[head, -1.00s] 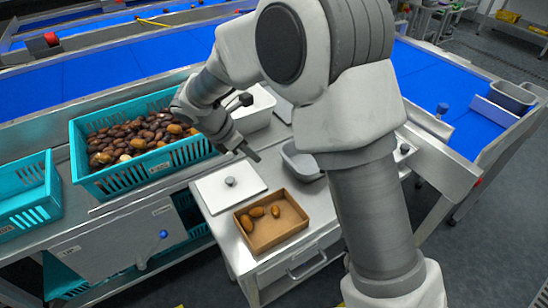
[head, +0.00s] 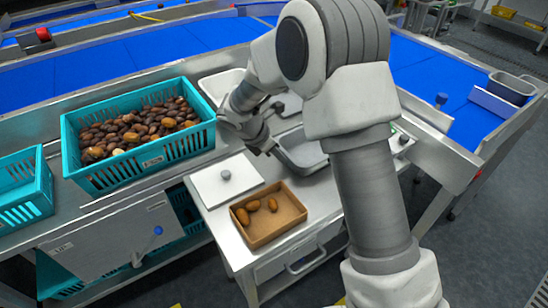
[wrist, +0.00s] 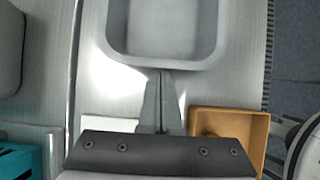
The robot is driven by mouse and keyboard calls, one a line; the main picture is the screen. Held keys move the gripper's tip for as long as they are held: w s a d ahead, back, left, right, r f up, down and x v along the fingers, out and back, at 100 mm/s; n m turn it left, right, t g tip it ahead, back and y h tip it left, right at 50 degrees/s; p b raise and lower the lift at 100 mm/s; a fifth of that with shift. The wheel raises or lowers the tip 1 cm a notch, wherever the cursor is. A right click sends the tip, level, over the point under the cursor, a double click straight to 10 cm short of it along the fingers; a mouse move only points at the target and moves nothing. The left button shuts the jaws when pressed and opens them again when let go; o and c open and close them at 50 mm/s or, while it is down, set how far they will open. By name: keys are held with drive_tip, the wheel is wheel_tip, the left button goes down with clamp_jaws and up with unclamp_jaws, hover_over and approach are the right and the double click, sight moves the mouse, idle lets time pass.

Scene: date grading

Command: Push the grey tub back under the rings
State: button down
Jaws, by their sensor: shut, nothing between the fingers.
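The grey tub (head: 318,168) stands on the metal bench right of my gripper in the head view, partly hidden by my arm. In the wrist view the tub (wrist: 165,52) is empty, shallow and round-cornered, at the top of the picture. My gripper (head: 271,152) is shut and empty at the tub's near left side. In the wrist view the closed fingertips (wrist: 160,74) are at the tub's near rim; I cannot tell whether they touch it. I cannot make out the rings in either view.
A brown box (head: 247,236) with a few dates and a white plate with a knob (head: 208,190) lie in front. A teal crate (head: 108,180) of dates stands left. A pale tub (head: 209,88) is behind my arm. Another grey tub (head: 512,88) is far right.

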drive_tip(key=w+d+p, duration=0.1)
drive_tip(key=w+d, duration=0.1)
drive_tip(key=d, duration=0.1)
drive_tip(key=w+d+p, duration=0.2)
drive_tip(key=w+d, duration=0.1)
drive_tip(key=d, duration=0.1)
drive_tip(key=w+d+p, duration=0.1)
drive_tip(key=w+d, duration=0.1)
drive_tip(key=d, duration=0.2)
drive_tip(key=shift+w+d+r+p, duration=0.1)
drive_tip(key=shift+w+p, duration=0.15)
drive_tip(key=shift+p, duration=0.1)
drive_tip(key=shift+w+d, duration=0.3)
drive_tip(key=shift+d, duration=0.1)
